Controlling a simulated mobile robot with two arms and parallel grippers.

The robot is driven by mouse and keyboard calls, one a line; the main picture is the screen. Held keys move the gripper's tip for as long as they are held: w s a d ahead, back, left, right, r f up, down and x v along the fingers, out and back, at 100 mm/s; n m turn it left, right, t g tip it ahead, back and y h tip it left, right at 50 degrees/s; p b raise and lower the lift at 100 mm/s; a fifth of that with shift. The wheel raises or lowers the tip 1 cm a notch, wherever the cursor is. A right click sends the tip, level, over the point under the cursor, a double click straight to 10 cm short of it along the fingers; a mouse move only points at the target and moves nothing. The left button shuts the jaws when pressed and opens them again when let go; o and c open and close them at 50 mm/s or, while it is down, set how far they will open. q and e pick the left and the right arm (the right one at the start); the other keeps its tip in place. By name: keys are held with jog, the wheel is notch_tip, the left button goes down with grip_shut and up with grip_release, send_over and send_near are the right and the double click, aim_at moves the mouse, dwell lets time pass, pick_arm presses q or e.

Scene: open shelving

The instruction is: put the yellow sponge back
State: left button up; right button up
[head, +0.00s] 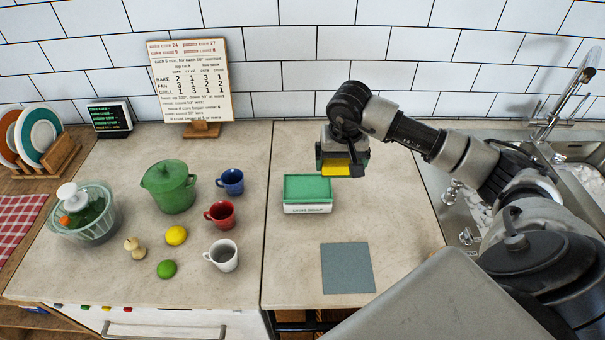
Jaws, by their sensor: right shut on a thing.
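The yellow sponge (337,171) is held in my right gripper (343,164), which is shut on it. The gripper hangs above the counter, pointing down, and hides part of the sponge. In the picture the sponge shows just behind and above a white holder (306,209). The holder has a green block or lining (307,188) at its top and a small dark label on its front, too small to read for sure. The sponge appears apart from the holder. My left gripper is not in view.
A grey-blue mat (347,268) lies bare in front of the holder. A sink (471,215) with a tap (562,98) is at the right. Left are a green pot (168,187), mugs (221,214), a lemon (176,235), a lime (167,269) and a salad spinner (84,214).

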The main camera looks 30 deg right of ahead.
aim_at(307, 186)
jog(key=w+a+f, duration=0.1)
jog(key=w+a+f+p, duration=0.1)
jog(key=w+a, duration=0.1)
jog(key=shift+w+a+f+p, duration=0.5)
jog(key=shift+w+a+f, duration=0.45)
jog(key=shift+w, duration=0.1)
jog(key=shift+w+a+f, duration=0.1)
jog(key=shift+w+a, duration=0.1)
jog(key=shift+f, duration=0.3)
notch_tip(307, 186, down, 3)
jog(key=shift+f+p, duration=0.15)
jog(key=shift+p, duration=0.75)
jog(key=shift+f, duration=0.15)
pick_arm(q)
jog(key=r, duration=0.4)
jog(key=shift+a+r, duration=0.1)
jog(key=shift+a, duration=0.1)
pick_arm(e)
jog(key=shift+f, duration=0.1)
